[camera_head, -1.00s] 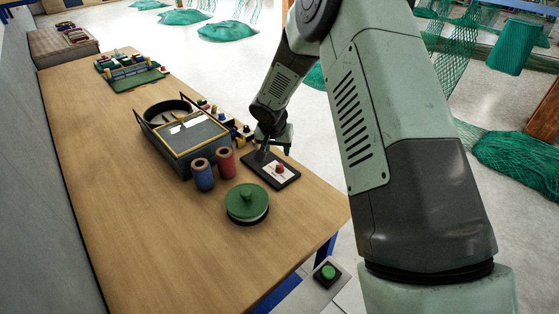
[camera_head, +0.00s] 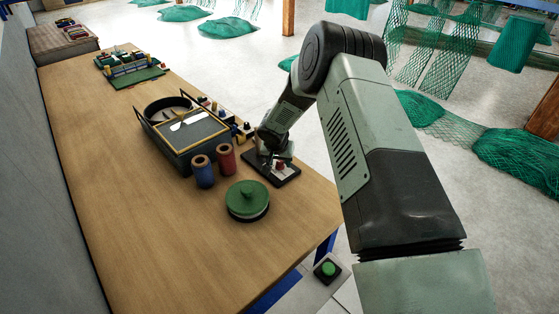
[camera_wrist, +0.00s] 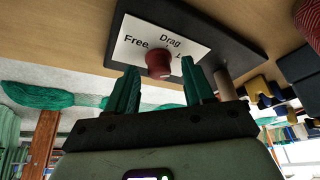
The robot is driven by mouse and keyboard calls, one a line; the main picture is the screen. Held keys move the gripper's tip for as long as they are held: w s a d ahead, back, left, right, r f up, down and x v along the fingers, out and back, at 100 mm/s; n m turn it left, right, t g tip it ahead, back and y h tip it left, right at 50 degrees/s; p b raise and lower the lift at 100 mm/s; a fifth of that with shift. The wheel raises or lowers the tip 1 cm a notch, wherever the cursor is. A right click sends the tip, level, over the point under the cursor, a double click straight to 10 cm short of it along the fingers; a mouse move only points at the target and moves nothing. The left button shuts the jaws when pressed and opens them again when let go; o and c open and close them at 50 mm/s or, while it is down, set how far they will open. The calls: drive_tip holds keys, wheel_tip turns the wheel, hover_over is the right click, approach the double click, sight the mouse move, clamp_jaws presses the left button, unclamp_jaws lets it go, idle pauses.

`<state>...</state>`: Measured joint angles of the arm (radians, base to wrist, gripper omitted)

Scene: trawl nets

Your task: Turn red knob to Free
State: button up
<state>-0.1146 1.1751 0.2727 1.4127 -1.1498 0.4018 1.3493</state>
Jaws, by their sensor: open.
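The red knob (camera_wrist: 158,64) stands on a white label (camera_wrist: 190,38) on a black panel (camera_wrist: 240,42), seen in the wrist view. The label reads "Free" at left and "Drag" in the middle; the word at right is mostly hidden by a finger. In the head view the knob (camera_head: 280,165) shows on the panel (camera_head: 290,179) near the table's right edge. My gripper (camera_wrist: 160,88) is open, its two green fingers either side of the knob and a little short of it in the picture. I cannot tell whether they touch it. The knob's pointer direction is not clear.
A blue spool (camera_head: 203,172) and a red spool (camera_head: 226,159) stand left of the panel, beside a black bin (camera_head: 160,141). A green lidded pot (camera_head: 247,199) sits in front. The table's left and front areas are clear.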

drive_tip(key=shift+c, duration=0.3)
clamp_jaws()
